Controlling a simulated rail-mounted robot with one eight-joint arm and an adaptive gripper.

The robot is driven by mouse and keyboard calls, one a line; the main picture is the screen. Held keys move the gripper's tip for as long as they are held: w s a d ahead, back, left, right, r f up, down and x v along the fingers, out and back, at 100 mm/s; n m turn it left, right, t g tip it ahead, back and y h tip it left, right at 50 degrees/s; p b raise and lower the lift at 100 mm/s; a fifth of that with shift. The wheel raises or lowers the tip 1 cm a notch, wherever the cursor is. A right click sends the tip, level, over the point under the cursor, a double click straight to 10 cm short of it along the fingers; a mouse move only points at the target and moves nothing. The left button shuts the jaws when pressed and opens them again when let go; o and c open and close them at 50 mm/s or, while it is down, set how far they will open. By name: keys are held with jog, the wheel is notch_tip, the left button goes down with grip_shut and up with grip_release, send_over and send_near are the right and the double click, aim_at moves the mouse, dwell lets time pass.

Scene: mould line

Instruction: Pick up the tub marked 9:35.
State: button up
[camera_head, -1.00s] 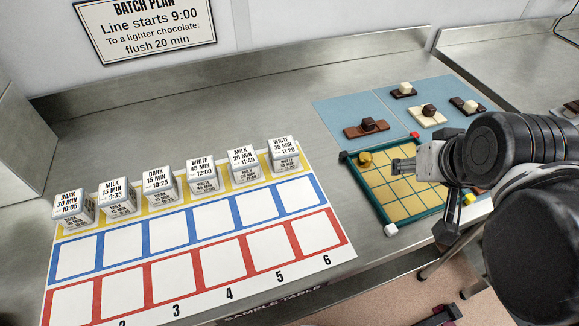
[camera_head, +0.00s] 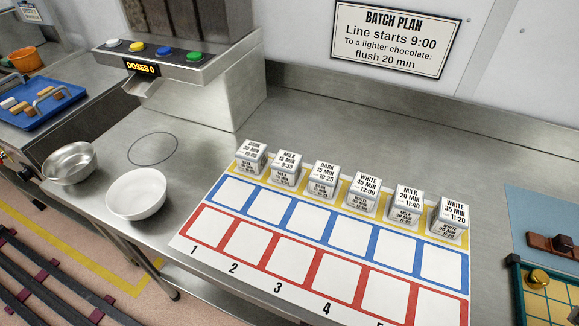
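The tub marked 9:35 (camera_head: 286,170) reads "MILK 15 MIN 9:35" on its lid. It stands upright on the yellow row of the sheet, second from the left. The dark 10:05 tub (camera_head: 250,158) stands to its left and the dark 10:25 tub (camera_head: 322,180) to its right, with small gaps between. My gripper is outside the current view.
More tubs (camera_head: 364,193) continue the row to the right. The sheet (camera_head: 181,243) has empty blue and red squares in front of the tubs. A dispenser (camera_head: 219,87), white bowl (camera_head: 137,194) and metal bowl (camera_head: 70,164) stand left. A gridded board (camera_head: 516,289) lies right.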

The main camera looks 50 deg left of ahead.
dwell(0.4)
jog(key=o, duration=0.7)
